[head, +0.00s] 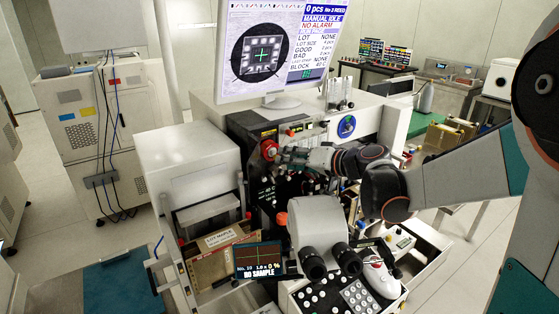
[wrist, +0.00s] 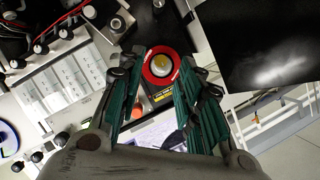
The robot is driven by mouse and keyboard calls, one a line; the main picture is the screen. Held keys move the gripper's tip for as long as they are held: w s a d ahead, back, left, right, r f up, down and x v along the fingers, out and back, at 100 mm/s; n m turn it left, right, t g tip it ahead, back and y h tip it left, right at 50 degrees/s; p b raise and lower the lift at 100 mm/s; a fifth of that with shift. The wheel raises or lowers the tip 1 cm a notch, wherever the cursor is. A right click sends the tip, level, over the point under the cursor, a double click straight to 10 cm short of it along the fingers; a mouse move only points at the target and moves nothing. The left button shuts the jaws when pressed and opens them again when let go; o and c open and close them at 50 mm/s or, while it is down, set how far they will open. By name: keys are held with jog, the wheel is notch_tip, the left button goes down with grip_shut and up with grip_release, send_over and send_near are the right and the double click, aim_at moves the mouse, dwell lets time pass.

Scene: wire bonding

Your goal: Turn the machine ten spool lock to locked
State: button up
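The spool lock looks to be a round red knob (wrist: 161,65) with a pale yellow centre, in the upper middle of the wrist view. It also shows as a red disc (head: 269,149) on the machine front in the head view. My gripper (wrist: 159,72) is open, with one green-padded finger to each side of the knob in the picture. I cannot tell whether the fingers touch it. In the head view my gripper (head: 283,156) reaches in from the right, its tips close to the knob. No lock marking is readable.
Below the knob stand the microscope eyepieces (head: 330,261) and a small NO SAMPLE screen (head: 258,260). A large monitor (head: 275,50) is above. A white cabinet (head: 195,170) is close on the left. In the wrist view a dark panel (wrist: 262,45) lies right of the fingers.

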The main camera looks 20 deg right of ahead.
aim_at(275, 156)
jog(key=x, duration=0.3)
jog(key=shift+w+a, duration=0.1)
jog(key=shift+w, duration=0.05)
grip_shut()
